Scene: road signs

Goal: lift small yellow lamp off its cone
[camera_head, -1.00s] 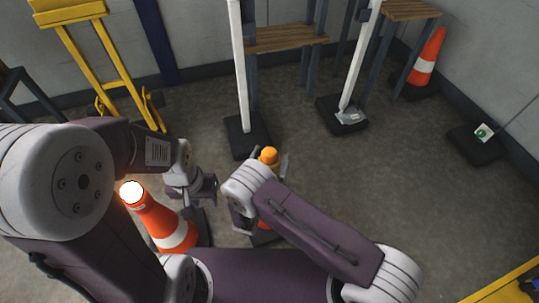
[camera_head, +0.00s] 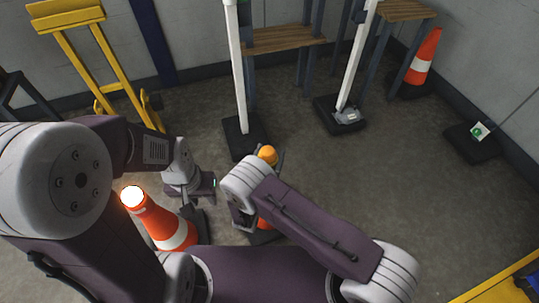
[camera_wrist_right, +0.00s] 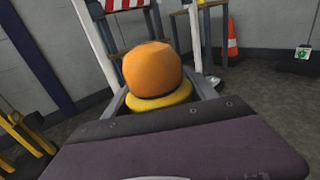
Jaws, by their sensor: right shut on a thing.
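The small yellow lamp (camera_head: 267,154) has an orange dome; in the right wrist view the lamp (camera_wrist_right: 153,70) shows a yellow base ring. My right gripper (camera_wrist_right: 160,98) has a grey finger on each side of it and is shut on it. The cone (camera_head: 263,223) below is mostly hidden behind my right wrist, so I cannot tell whether lamp and cone touch. My left gripper (camera_head: 189,205) points down beside another orange-and-white cone (camera_head: 167,228), which carries a brightly lit lamp (camera_head: 132,196). Its fingers are too small and partly hidden to read.
White posts on black bases (camera_head: 245,139) stand just behind the lamp. Another cone (camera_head: 421,59) stands at the back right by a wooden-topped bench. A yellow trestle (camera_head: 108,72) is at the back left. Open floor (camera_head: 385,165) lies to the right.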

